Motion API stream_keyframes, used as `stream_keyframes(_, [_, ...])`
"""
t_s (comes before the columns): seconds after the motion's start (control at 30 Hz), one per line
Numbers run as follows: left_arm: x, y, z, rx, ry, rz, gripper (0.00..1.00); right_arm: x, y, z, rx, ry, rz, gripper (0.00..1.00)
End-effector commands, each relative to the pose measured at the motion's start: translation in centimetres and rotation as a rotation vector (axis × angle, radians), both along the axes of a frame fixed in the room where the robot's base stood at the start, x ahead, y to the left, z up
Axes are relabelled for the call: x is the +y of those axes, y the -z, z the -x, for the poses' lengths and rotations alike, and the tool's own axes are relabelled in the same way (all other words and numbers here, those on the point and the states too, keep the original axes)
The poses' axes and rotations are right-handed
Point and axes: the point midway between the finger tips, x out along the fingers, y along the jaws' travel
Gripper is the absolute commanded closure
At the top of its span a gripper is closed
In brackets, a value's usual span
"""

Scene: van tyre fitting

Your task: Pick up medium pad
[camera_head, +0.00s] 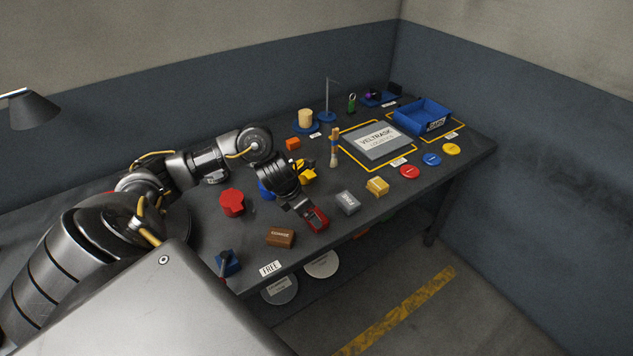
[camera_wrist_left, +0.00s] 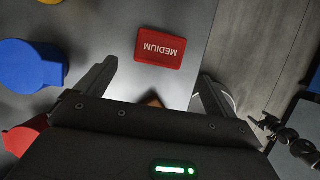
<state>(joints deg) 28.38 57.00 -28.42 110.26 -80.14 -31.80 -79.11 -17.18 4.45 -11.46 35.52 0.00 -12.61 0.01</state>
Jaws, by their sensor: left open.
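The medium pad (camera_wrist_left: 160,47) is a red block with white "MEDIUM" lettering, lying flat on the dark table. In the left wrist view it lies just beyond and between the fingertips of my left gripper (camera_wrist_left: 158,78), which is open and empty. In the head view the red pad (camera_head: 317,220) lies near the table's front edge, with my left gripper (camera_head: 299,205) above and partly over it. The lettering cannot be read there.
A brown coarse pad (camera_head: 280,237) lies left of the red pad; a grey block (camera_head: 347,203) and a yellow block (camera_head: 377,187) lie right. A red container (camera_head: 232,203) stands left. A framed grey mat (camera_head: 375,140) and blue bin (camera_head: 423,116) are farther back.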

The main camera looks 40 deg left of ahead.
Motion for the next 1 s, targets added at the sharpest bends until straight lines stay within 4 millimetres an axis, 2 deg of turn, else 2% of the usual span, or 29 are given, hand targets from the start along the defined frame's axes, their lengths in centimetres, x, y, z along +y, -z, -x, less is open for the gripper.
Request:
stream_keyframes(0.3, [-0.2, 1.2, -0.6, 0.001, -0.002, 0.002, 0.06, 0.0, -0.3, 0.0, -0.001, -0.001, 0.0, 0.11])
stream_keyframes(0.6, [-0.5, 4.9, -2.4, 0.001, -0.004, 0.001, 0.06, -0.2, -1.1, 0.0, -0.001, -0.002, 0.003, 0.11])
stream_keyframes(0.9, [-0.6, 5.5, -2.7, -0.001, -0.001, 0.0, 0.06, -0.3, -1.1, 0.0, -0.001, -0.002, 0.003, 0.11])
stream_keyframes(0.93, [-0.6, 5.5, -2.6, -0.001, -0.001, 0.0, 0.08, -0.3, -1.1, 0.0, -0.001, -0.002, 0.003, 0.11])
stream_keyframes(1.0, [-0.6, 5.5, -2.6, -0.001, -0.002, 0.0, 0.17, -0.3, -1.1, 0.0, -0.001, -0.001, 0.003, 0.11])
